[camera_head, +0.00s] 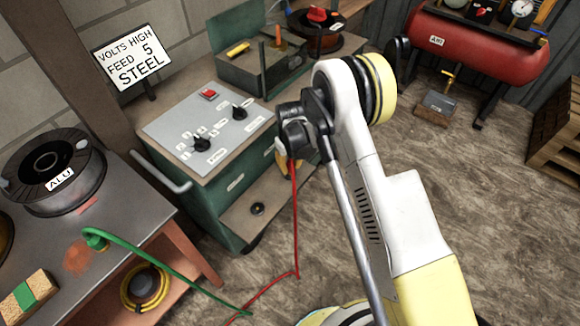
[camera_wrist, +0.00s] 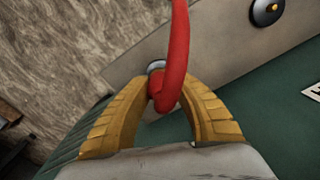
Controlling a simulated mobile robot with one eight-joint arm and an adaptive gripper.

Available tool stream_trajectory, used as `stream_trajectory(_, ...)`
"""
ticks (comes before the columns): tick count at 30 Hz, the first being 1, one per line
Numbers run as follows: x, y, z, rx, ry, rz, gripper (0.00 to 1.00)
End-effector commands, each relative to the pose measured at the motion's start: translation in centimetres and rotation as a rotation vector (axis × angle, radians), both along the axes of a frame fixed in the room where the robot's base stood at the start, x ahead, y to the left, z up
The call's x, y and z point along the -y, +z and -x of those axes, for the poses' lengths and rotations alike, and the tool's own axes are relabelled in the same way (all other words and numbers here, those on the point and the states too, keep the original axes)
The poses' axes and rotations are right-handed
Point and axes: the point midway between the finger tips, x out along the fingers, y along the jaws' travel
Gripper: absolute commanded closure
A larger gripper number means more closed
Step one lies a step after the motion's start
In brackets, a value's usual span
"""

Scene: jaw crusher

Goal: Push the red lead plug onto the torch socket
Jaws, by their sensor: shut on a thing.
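My gripper (camera_wrist: 160,100) is shut on the red lead plug (camera_wrist: 168,90), with its ribbed yellow fingers on both sides of it. The red lead curves up out of the wrist view. A round grey metal piece (camera_wrist: 156,66) shows just behind the plug; I cannot tell whether it is the plug's tip or a separate part. In the head view, my gripper (camera_head: 288,165) is partly hidden by my wrist, at the right of the green machine, and the red lead (camera_head: 295,225) hangs to the floor. A round black fitting with a metal centre (camera_wrist: 267,11), possibly the torch socket, sits on the pale panel, apart from the plug. It also shows on the machine's lower ledge (camera_head: 257,208).
The green machine (camera_head: 235,190) has a knobbed top panel and a front rail (camera_head: 160,170). A green lead (camera_head: 160,268) runs from the left bench (camera_head: 130,215) to the floor. A red air tank (camera_head: 480,45) stands at the back right. The floor to the right is mostly open.

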Motion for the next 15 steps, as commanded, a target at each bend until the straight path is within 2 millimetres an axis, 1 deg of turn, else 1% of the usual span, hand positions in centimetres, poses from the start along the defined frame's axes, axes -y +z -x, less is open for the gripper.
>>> stream_trajectory(15, 0.0, -0.31, 0.0, 0.0, 0.0, 0.0, 1.0)
